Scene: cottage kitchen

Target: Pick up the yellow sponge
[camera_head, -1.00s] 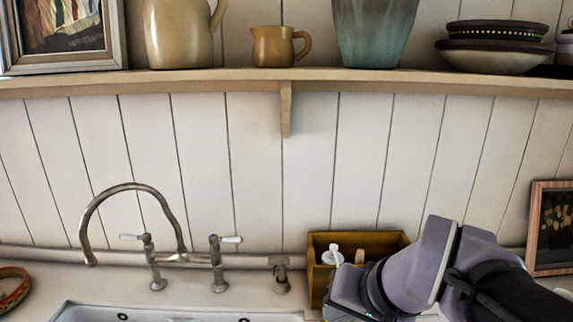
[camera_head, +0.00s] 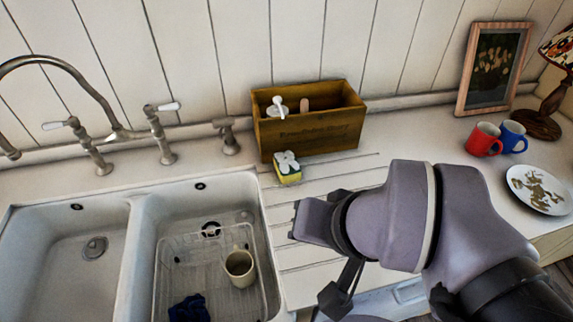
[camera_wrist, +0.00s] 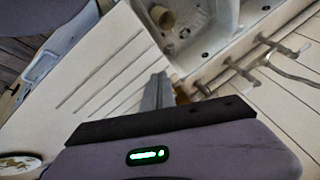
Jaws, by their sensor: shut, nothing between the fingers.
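The yellow sponge (camera_head: 289,177) lies on the ribbed drainboard (camera_head: 330,176), just in front of the wooden box's left part. It has a dark green layer, and a white flower-like shape shows at its top. My gripper (camera_wrist: 157,88) is shut and empty in the wrist view, over the drainboard side of the sink. In the head view my arm reaches in from the lower right, and its end is to the right of and nearer than the sponge, apart from it. I cannot make out the sponge in the wrist view.
A wooden box (camera_head: 310,132) with a white-topped dispenser (camera_head: 277,107) stands behind the sponge. The sink (camera_head: 140,235) on the left holds a wire rack and a beige mug (camera_head: 240,268). Red (camera_head: 484,139) and blue (camera_head: 512,136) mugs and a plate (camera_head: 538,189) stand right.

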